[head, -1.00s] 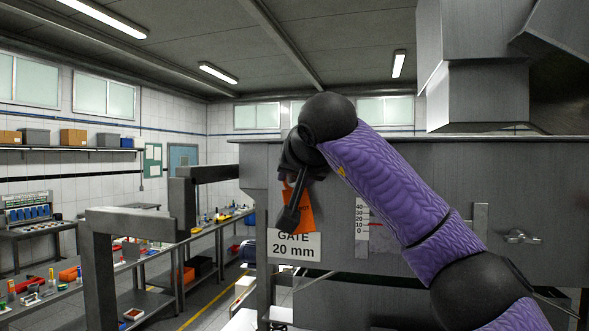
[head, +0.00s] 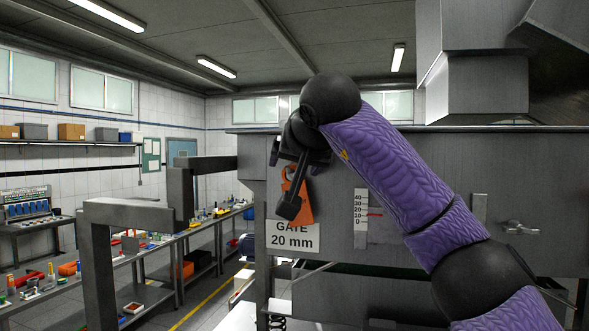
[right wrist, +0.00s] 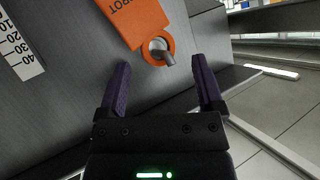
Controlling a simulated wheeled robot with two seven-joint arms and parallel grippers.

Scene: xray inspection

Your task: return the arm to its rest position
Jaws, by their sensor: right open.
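My right arm, in a purple sleeve, reaches up from the lower right of the head view. Its right gripper (head: 281,183) is in front of the grey machine panel (head: 400,180). In the right wrist view the gripper (right wrist: 160,75) is open, its two fingers apart with nothing between them. An orange tag (head: 306,203) hangs on the panel, partly hidden by the gripper in the head view. In the right wrist view the tag (right wrist: 140,22) hangs by its hole on a metal peg (right wrist: 165,57), just beyond the fingertips. My left gripper does not show.
A "GATE 20 mm" label (head: 292,236) and a scale (head: 361,218) are on the panel. A grey metal frame (head: 140,215) stands to the left. Benches with tools (head: 60,290) line the left side. A metal hood (head: 485,60) hangs at upper right.

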